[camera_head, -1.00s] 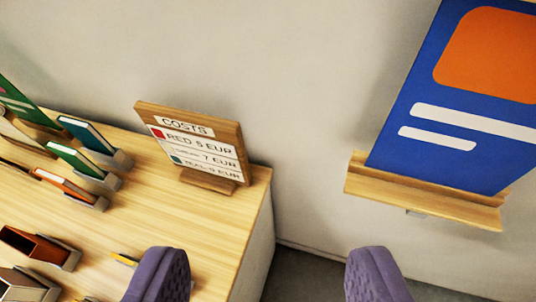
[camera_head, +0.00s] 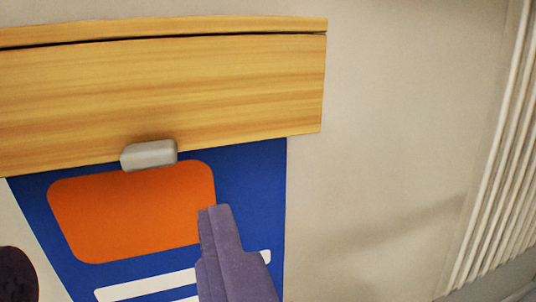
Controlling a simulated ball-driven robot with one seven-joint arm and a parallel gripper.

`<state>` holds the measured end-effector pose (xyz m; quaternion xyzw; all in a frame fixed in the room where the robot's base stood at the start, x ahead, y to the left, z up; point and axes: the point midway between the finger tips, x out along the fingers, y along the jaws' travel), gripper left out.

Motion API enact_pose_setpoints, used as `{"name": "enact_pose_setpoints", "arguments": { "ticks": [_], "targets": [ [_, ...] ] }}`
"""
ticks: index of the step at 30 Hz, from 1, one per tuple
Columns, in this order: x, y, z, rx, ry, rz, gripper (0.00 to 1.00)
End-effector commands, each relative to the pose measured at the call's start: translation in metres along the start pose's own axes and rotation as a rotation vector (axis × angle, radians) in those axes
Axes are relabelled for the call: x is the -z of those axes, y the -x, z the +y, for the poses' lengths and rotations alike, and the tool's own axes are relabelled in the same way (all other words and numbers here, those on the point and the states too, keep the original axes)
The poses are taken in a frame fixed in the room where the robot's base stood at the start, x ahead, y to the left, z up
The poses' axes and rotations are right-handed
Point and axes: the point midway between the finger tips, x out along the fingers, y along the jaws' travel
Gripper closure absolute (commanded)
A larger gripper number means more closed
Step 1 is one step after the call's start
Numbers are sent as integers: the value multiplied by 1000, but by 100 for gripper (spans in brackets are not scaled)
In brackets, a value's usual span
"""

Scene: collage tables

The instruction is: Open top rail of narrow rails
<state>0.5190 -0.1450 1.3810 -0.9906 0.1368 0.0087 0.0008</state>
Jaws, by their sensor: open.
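The top wooden rail (camera_head: 200,85) spans the upper left of the view and ends near the centre right. A dark seam runs along its upper edge. A small grey handle-like tab (camera_head: 148,155) sits at its lower edge. A blue poster (camera_head: 262,200) with an orange block and white bars hangs directly below the rail. My gripper (camera_head: 232,255) shows one purple finger below and right of the tab, in front of the poster. It appears apart from the tab and rail, and nothing is seen held.
A dark rounded shape (camera_head: 18,275) at the left edge cannot be made out clearly; it may be part of my gripper. Bare wall (camera_head: 390,120) lies right of the rail. White vertical ribs (camera_head: 510,150), like a radiator, stand at the far right.

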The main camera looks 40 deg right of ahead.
Motion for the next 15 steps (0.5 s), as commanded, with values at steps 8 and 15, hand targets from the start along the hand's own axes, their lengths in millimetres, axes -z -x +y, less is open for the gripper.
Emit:
{"name": "enact_pose_setpoints", "arguments": {
  "ticks": [8,15],
  "targets": [
    [-9,-37,6,-7,-3,14,40],
    [-7,-72,6,-6,-2,14,40]
  ]
}}
